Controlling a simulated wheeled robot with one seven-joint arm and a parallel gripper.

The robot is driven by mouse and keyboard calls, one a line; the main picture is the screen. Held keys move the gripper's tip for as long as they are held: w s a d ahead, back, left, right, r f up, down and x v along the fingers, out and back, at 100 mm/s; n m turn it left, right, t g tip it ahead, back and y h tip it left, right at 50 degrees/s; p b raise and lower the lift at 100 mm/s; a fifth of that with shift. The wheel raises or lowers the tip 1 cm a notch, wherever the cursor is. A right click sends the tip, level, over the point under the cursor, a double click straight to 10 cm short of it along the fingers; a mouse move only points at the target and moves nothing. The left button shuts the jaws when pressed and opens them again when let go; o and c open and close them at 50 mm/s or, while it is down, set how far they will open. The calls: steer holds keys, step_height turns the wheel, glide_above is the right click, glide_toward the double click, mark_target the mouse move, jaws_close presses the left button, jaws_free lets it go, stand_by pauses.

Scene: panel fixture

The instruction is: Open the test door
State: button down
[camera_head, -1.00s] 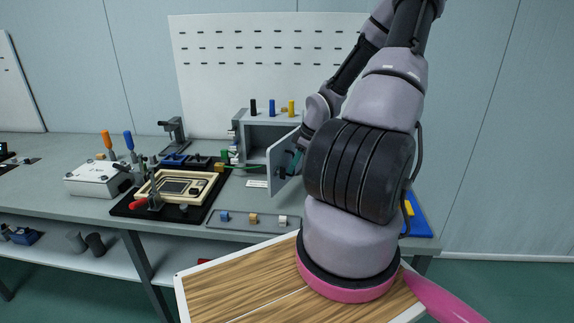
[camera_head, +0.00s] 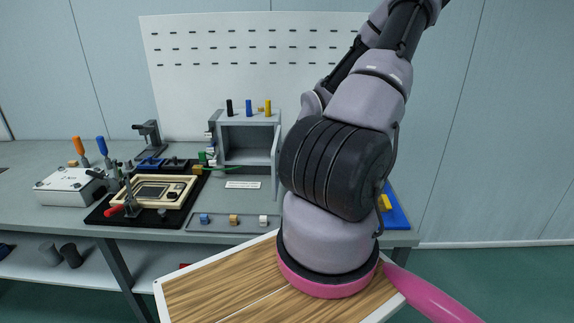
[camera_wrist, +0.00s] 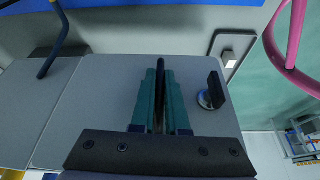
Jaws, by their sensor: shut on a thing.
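The test door (camera_head: 277,163) stands open on the right side of the small grey box (camera_head: 222,158), swung well out toward me and seen nearly edge-on. The box's interior is visible and looks empty. In the wrist view the grey door panel (camera_wrist: 100,95) fills the middle. My gripper (camera_wrist: 160,75) has its teal fingers close together around a thin dark bar, which appears to be the door handle. A dark latch-like piece on a round base (camera_wrist: 211,95) sits right of the fingers. In the head view my arm hides the gripper.
Several coloured pegs (camera_head: 249,108) stand on the box. A strip with small blocks (camera_head: 234,222) lies in front. A device in a cream frame (camera_head: 157,191) and a white box with levers (camera_head: 68,186) are at left. A blue mat (camera_head: 397,212) is at right.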

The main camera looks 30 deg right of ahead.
steer(key=c, duration=0.9)
jaws_free()
steer(key=v, duration=1)
steer(key=shift+r, duration=0.4)
